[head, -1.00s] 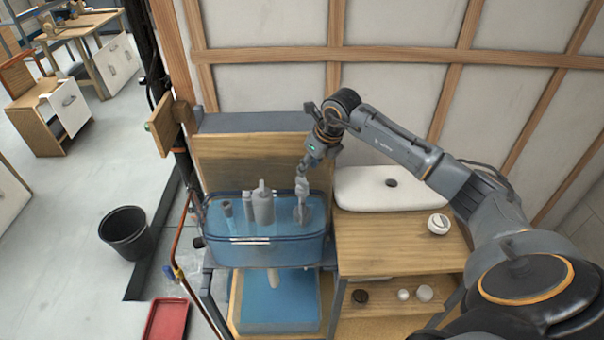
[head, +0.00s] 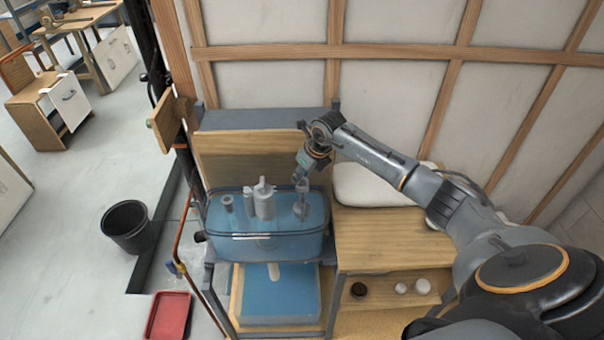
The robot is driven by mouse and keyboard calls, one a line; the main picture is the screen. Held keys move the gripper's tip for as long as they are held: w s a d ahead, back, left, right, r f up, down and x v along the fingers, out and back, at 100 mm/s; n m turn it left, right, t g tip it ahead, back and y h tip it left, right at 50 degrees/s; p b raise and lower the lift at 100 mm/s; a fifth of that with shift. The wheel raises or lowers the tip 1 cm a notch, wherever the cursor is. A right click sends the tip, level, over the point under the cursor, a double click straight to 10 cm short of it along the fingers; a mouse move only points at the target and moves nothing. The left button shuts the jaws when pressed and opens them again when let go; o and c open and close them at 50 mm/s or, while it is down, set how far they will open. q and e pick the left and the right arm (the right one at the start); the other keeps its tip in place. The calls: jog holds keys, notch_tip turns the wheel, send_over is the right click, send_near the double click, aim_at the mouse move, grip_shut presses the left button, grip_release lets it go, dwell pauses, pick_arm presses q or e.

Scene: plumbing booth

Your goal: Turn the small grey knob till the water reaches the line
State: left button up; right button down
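A clear, blue-tinted tank (head: 266,246) holds water and stands on the bench frame. Inside it are a tall grey cylinder (head: 264,199), a thinner grey post (head: 248,203) and a short grey tube (head: 227,203) at the left. My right gripper (head: 301,187) points down into the tank's right side, at the top of a grey fitting (head: 301,209). The small knob cannot be told apart there; the fingers may hide it. The fingers are too small to show if they are open or shut. No level line can be made out. My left gripper is out of view.
A white lid (head: 375,188) lies on the wooden bench (head: 385,240) at right, partly behind my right arm. Small round parts (head: 401,288) sit on the shelf below. A black bucket (head: 128,230) and red tray (head: 168,315) stand on the floor at left.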

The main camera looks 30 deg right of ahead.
jog(key=shift+f+n+b, duration=0.15)
jog(key=shift+n+b, duration=0.35)
jog(key=shift+b, duration=0.45)
jog(key=n+y+b, duration=0.1)
jog(key=n+b, duration=0.2)
jog(key=b, duration=0.2)
jog(key=shift+n+y, duration=0.4)
jog(key=shift+r+n+g+y+b, duration=0.1)
jog(key=shift+n+g+y+b, duration=0.25)
jog(key=shift+n+b, duration=0.55)
jog(key=shift+r+n+g+y+b, duration=0.15)
jog(key=shift+n+g+b, duration=0.3)
jog(key=shift+n+b, duration=0.4)
jog(key=shift+n, duration=0.25)
jog(key=c, duration=1.4)
grip_release()
